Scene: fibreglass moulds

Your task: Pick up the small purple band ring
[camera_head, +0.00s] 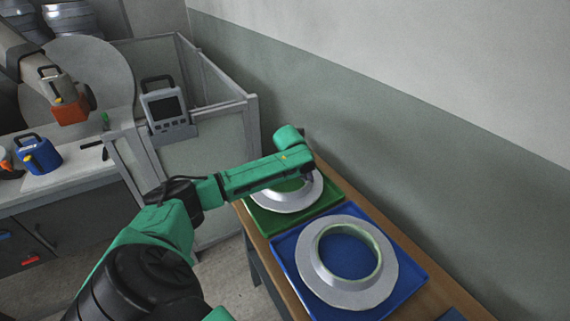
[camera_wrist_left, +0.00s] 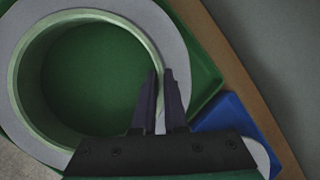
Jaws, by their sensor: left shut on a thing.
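No purple ring shows in either view. A grey flanged ring (camera_head: 284,203) with a pale green inner wall lies in the green tray (camera_head: 262,224), partly hidden by my left arm in the head view. It also shows in the left wrist view (camera_wrist_left: 178,46). My left gripper (camera_wrist_left: 160,76) is over the ring's right side, with one finger inside the opening and the other outside, shut on the ring's upright wall. The fingertips are hidden in the head view. My right gripper is not in view.
A larger grey ring (camera_head: 386,289) lies in the blue tray (camera_head: 286,246) on the same narrow wooden table (camera_head: 402,239), nearer to me. A wall runs along the table's right side. A grey-framed enclosure (camera_head: 220,150) stands at the left, with a workbench beyond.

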